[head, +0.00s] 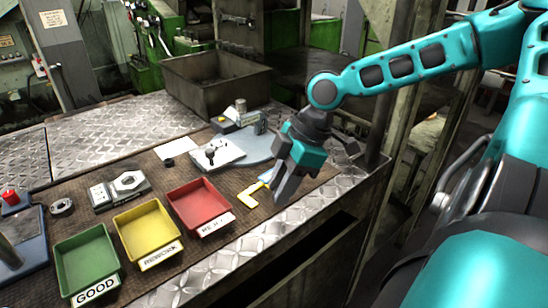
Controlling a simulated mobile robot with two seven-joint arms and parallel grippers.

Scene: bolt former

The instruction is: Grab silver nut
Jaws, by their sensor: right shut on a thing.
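A silver-grey hex nut shape (128,181) sits on a metal block (118,190) at the left of the mat. A dark grey ring-shaped nut (62,207) lies further left. Both are well away from the right gripper. My left gripper is out of view.
Green (88,262), yellow (148,232) and red (200,206) trays line the bench front. A grey plate with a gauge (212,154) lies behind the red tray. A large metal bin (215,85) stands at the back. A post (395,90) rises right of the bench.

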